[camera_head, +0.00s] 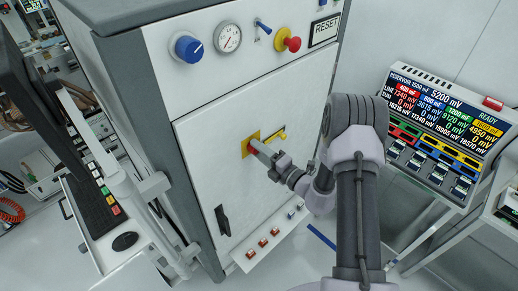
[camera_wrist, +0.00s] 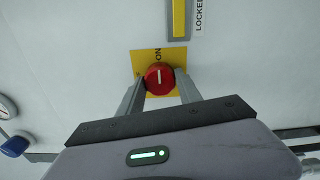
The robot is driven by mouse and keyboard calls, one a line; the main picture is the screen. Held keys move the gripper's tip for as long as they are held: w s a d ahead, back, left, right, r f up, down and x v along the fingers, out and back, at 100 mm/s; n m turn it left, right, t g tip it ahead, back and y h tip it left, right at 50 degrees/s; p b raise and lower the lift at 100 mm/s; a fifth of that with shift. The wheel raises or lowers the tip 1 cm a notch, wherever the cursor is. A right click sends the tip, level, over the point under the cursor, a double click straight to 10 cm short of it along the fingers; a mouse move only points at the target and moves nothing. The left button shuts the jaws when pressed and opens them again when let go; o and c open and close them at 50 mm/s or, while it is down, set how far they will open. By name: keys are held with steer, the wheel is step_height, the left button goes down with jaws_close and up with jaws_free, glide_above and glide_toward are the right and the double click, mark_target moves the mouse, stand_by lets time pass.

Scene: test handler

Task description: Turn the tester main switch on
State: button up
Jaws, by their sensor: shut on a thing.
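The main switch is a red round knob (camera_wrist: 159,77) with a white line on a yellow plate (camera_wrist: 142,62). The plate also shows on the white cabinet front in the head view (camera_head: 244,150), where the knob is hidden behind my gripper (camera_head: 256,145). In the wrist view, the knob sits between my two fingers, which are shut on its sides. Its white line stands about upright in the picture, towards the "ON" lettering on the plate. Other lettering on the plate is partly hidden.
A yellow handle (camera_wrist: 179,18) beside a "LOCKED" label is close to the plate. Above are a blue knob (camera_head: 189,47), a gauge (camera_head: 228,38) and a red button (camera_head: 293,44). A black handle (camera_head: 222,221) is lower left. A display unit (camera_head: 440,110) stands right.

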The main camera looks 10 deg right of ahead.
stand_by(0.5)
steer(key=o, duration=1.4)
steer(key=shift+c, duration=0.2)
steer(key=v, duration=1.7)
steer(key=shift+s+d, duration=0.15)
steer(key=shift+s, duration=0.05)
steer(key=shift+b, duration=0.3)
